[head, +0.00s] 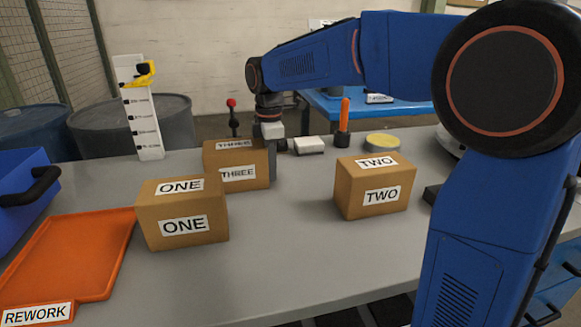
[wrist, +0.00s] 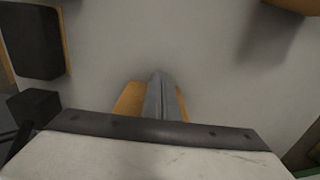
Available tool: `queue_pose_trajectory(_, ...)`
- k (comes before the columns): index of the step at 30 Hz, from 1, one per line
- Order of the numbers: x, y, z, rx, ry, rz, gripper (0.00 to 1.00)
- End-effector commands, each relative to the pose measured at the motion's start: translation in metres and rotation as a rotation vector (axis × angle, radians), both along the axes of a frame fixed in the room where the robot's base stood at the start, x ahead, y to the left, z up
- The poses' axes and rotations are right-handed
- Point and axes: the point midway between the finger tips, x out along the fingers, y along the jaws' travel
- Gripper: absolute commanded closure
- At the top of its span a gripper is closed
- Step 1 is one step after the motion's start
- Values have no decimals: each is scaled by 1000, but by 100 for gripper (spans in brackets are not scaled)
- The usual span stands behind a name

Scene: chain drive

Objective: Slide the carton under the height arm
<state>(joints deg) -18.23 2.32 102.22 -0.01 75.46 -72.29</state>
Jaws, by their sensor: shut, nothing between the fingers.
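Three brown cartons stand on the grey table: carton ONE (head: 180,212), carton TWO (head: 375,187) and carton THREE (head: 228,165). The height arm appears to be the yellow piece (head: 146,73) high on a white marked post (head: 143,115), at the back left. Carton THREE is the carton nearest this post, to its right. My gripper (head: 273,163) is shut and empty, pointing down at the right side of carton THREE. In the wrist view the closed fingers (wrist: 160,95) overlap a brown shape, probably this carton; I cannot tell if they touch it.
An orange REWORK tray (head: 75,258) and a blue bin (head: 22,185) are at the left. The table between cartons ONE and TWO is clear.

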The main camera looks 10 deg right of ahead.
Motion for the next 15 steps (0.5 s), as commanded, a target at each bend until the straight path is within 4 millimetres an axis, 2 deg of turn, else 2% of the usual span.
queue_pose_trajectory(1,-1,12,0,0,0,4,100)
queue_pose_trajectory(15,-1,114,0,0,0,4,100)
